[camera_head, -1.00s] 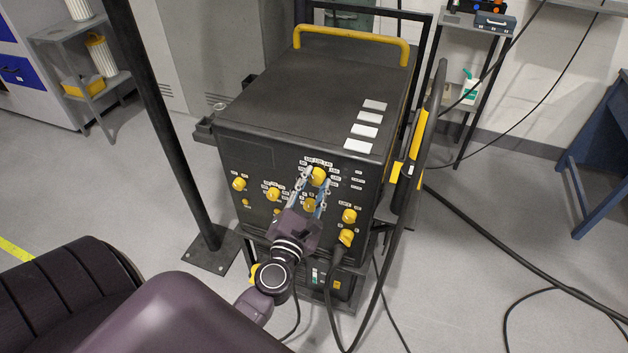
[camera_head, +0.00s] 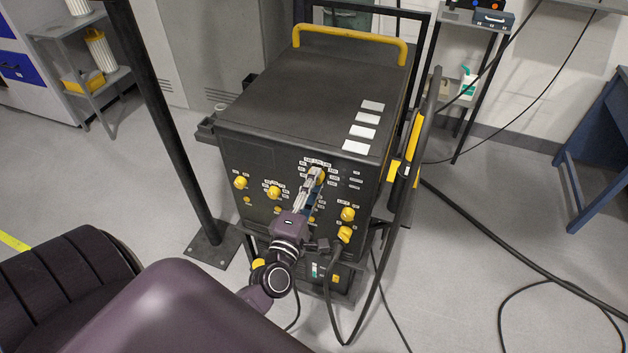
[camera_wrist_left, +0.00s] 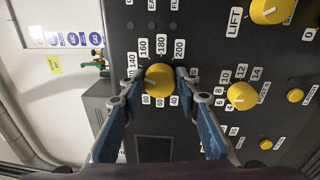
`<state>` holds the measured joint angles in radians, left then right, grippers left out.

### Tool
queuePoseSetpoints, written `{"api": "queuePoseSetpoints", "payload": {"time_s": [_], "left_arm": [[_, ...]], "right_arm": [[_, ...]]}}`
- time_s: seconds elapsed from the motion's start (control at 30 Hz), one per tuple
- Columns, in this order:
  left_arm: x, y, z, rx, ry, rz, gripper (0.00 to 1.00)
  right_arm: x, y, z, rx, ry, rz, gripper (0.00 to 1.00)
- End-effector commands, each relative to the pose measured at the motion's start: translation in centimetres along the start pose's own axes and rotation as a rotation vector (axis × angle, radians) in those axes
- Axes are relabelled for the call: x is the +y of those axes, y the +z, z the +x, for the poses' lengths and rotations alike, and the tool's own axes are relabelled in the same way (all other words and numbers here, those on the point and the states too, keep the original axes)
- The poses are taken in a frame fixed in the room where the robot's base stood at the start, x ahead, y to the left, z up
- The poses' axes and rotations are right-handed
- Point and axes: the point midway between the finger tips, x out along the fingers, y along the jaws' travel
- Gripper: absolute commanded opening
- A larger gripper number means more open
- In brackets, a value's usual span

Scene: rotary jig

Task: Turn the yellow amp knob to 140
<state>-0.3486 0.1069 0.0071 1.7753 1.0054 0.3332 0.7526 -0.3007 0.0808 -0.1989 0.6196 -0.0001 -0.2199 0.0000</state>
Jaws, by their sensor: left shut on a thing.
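The yellow amp knob (camera_head: 320,174) is at the top right of the dark machine's front panel. In the left wrist view the amp knob (camera_wrist_left: 160,77) sits mid-frame, with labels 140, 160, 180 and 200 along its upper side and 80, 60 and 40 below. My left gripper (camera_head: 317,178) reaches up to the panel and is shut on this knob. In the left wrist view its two fingertips (camera_wrist_left: 160,85) press on the knob's opposite sides. I cannot make out which number the knob points to. My right gripper is not in view.
A yellow knob (camera_wrist_left: 242,96) with labels 6 to 14 sits close to the right finger. Another yellow knob (camera_wrist_left: 272,10) is near the LIFT label. A black post (camera_head: 170,120) stands left of the machine (camera_head: 290,95). Cables (camera_head: 400,220) hang at its right.

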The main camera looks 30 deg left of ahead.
Motion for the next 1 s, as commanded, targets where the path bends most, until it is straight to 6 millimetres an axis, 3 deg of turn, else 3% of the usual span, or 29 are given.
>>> {"api": "queuePoseSetpoints", "payload": {"time_s": [0.3,0.87,0.9,1.0], "left_arm": [[0.13,-0.04,0.1,-0.008,0.003,0.122,0.06],[0.08,-0.08,0.1,-0.009,0.004,0.147,0.06],[0.08,-0.08,0.1,-0.008,0.004,0.147,0.34],[0.07,-0.07,0.08,-0.009,0.004,0.146,0.46]], "right_arm": [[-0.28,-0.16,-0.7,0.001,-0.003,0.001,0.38],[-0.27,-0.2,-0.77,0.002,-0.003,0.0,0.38],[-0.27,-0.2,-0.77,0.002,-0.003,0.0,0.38],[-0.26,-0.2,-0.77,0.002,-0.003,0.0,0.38]]}}
